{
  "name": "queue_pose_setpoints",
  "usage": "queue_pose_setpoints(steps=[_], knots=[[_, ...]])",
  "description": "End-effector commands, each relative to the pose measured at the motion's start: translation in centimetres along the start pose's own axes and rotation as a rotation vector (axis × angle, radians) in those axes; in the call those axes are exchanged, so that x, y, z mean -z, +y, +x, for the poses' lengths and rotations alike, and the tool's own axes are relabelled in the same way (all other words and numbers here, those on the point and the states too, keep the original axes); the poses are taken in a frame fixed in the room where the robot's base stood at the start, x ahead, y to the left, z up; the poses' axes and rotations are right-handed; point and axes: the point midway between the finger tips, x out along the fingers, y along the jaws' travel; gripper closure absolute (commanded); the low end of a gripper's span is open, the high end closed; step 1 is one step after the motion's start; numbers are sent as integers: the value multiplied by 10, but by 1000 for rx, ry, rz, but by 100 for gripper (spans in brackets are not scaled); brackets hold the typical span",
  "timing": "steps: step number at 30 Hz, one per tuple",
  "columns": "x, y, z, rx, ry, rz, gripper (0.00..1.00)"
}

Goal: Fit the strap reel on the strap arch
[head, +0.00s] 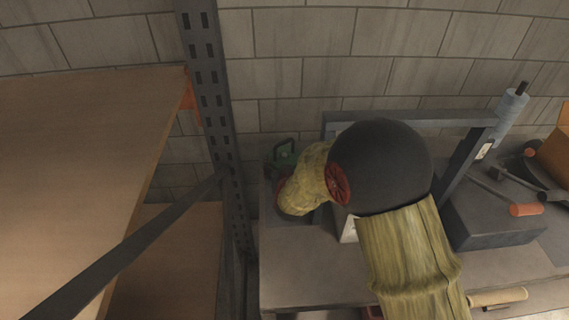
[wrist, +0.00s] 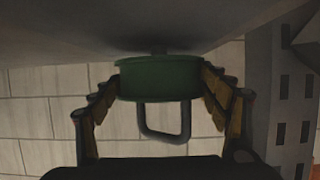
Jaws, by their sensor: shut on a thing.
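A green, drum-shaped thing with a grey loop handle, which I take to be the strap reel (wrist: 160,80), sits between the two fingers of my gripper (wrist: 160,74) in the wrist view. My gripper is shut on it. In the head view its green part (head: 285,155) shows at the bench's far left corner, with my arm covering most of my gripper. The grey frame that looks like the strap arch (head: 460,118) stands over the bench to the right. My arm hides part of its top bar and its left side. I cannot tell whether the reel touches anything.
A dark slotted post (head: 208,75) and wooden shelves (head: 85,130) stand close on the left. On the right of the bench (head: 300,285) are a dark box (head: 490,220), a blue roll (head: 510,108) and orange-handled tools (head: 525,210). A block wall is behind.

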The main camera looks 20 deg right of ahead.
Motion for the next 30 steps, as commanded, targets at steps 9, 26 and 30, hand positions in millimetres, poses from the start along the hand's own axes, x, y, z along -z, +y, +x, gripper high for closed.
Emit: queue_pose_setpoints(steps=[9, 26, 30], knots=[[-1, 0, 2, 0, 4, 1, 66], [-7, 0, 4, 0, 4, 0, 66], [-8, 0, 4, 0, 4, 0, 66]])
